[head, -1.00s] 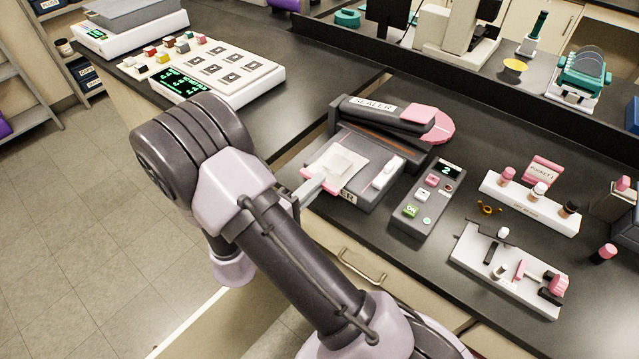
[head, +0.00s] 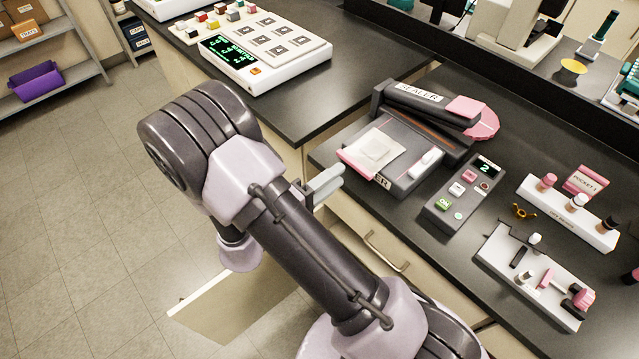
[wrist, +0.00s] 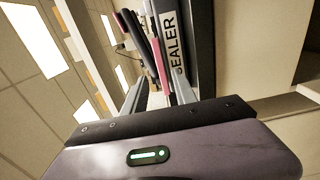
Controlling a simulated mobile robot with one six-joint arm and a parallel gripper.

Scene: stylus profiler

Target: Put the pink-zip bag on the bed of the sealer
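The pink-zip bag (head: 376,149), a pale pouch with a pink strip along its front-left edge, lies flat on the bed of the sealer (head: 402,180). Its pink edge reaches to the front edge of the bed. The sealer's dark upper arm (head: 425,105) is raised behind the bag. My gripper (head: 329,184) is just off the front left of the sealer, apart from the bag. In the wrist view its two fingers (wrist: 158,92) stand apart with nothing held between them. The pink strip (wrist: 160,66) shows edge-on beyond them.
A control box (head: 460,195) with a green ON button and a display reading 2 stands right of the sealer. A white rack (head: 566,212) and a white fixture (head: 528,275) are farther right. A drawer handle (head: 385,251) is below the counter edge.

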